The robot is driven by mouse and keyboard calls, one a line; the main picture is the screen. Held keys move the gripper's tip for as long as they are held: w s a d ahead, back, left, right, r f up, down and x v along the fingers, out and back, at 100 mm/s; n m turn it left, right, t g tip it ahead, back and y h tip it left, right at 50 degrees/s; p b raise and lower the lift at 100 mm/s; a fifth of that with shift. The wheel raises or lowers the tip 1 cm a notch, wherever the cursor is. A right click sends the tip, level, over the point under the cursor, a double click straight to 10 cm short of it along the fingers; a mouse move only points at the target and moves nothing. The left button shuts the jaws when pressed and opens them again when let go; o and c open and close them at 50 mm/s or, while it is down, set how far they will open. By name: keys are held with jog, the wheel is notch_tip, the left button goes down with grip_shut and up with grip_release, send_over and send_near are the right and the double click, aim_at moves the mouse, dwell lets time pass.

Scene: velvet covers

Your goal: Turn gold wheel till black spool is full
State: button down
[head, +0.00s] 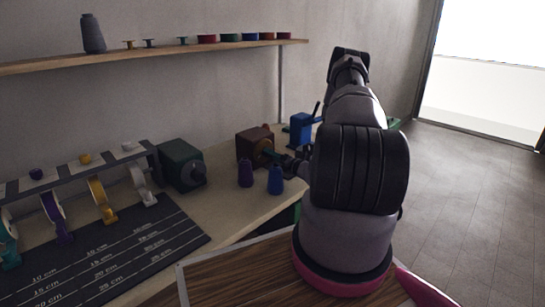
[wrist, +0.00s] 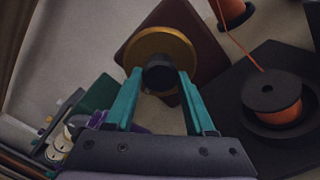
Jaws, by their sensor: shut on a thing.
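The gold wheel (wrist: 158,46) is a disc on the face of a brown box (wrist: 190,28), with a dark round knob (wrist: 160,73) in front of it. My gripper (wrist: 160,82) has its teal fingers closed on either side of this knob. The black spool (wrist: 265,88) stands at right in the wrist view on a dark round base, with orange thread wound between its flanges. An orange strand runs to it from an orange supply spool (wrist: 232,12). In the head view the gold wheel (head: 264,150) shows beside my gripper (head: 275,154); my arm hides the black spool.
Purple (head: 245,173) and blue (head: 275,180) cones stand in front of the brown box. A blue device (head: 302,128) is behind my gripper and a dark green box (head: 182,165) to the left. A shelf (head: 150,53) holds spools above.

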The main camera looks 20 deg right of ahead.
jog(key=m, duration=0.5)
jog(key=shift+s+m, duration=0.1)
jog(key=shift+m, duration=0.2)
jog(key=m, duration=0.5)
jog(key=shift+m, duration=0.4)
jog(key=shift+c, duration=1.2)
grip_release()
jog(key=v, duration=1)
jog(key=shift+s+d, duration=0.15)
jog(key=shift+s, duration=0.25)
